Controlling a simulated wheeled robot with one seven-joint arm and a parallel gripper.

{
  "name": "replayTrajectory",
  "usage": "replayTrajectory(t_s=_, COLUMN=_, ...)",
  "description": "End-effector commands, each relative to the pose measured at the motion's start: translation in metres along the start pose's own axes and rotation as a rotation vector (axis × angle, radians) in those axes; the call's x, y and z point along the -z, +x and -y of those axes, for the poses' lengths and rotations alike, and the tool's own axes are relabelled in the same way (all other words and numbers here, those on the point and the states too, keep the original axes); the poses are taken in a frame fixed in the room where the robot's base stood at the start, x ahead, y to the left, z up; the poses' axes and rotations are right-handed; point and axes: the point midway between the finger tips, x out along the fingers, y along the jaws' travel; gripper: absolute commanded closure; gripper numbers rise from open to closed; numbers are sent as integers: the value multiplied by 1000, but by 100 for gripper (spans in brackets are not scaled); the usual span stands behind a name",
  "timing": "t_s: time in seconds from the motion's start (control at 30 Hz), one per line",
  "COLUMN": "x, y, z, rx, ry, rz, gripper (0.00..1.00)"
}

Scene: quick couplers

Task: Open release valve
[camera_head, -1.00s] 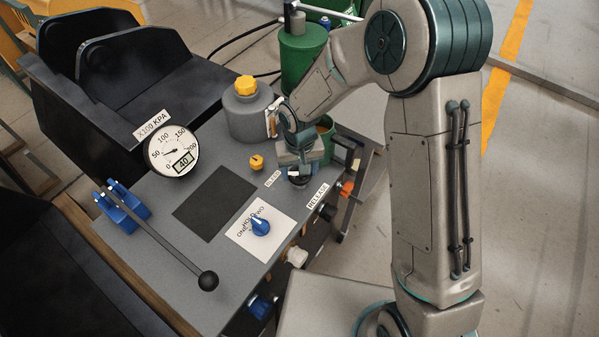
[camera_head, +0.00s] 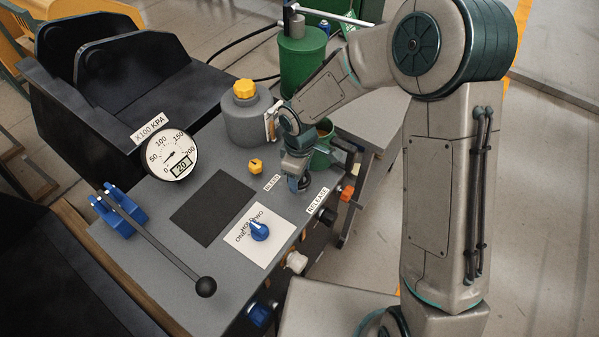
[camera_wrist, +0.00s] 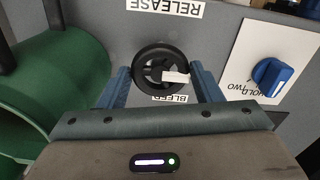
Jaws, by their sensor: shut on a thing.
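The release valve is a black spoked handwheel (camera_wrist: 160,68) with a pale mark on it, between the RELEASE label (camera_wrist: 165,6) and the BLEED label (camera_wrist: 170,98) in the wrist view. My gripper (camera_wrist: 165,80) has one finger on each side of the wheel and is shut on it. In the head view my gripper (camera_head: 298,182) points down at the grey panel and mostly hides the wheel. The round gauge (camera_head: 171,155) has a digital readout that appears to show 20.
A yellow bleed knob (camera_head: 255,166) and a grey yellow-capped bottle (camera_head: 245,115) stand left of my gripper. A blue selector knob (camera_head: 259,230) sits on a white plate. A long black-knobbed lever (camera_head: 170,252) crosses the panel's left. A green cup (camera_head: 322,150) is close behind.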

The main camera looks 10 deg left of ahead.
Motion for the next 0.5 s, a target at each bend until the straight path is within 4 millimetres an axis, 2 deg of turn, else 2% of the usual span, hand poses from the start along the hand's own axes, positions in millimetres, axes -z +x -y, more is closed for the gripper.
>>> replayTrajectory(t_s=0.5, x=1, y=-3, z=-1, rx=-2, ry=-490, rz=-3, gripper=64)
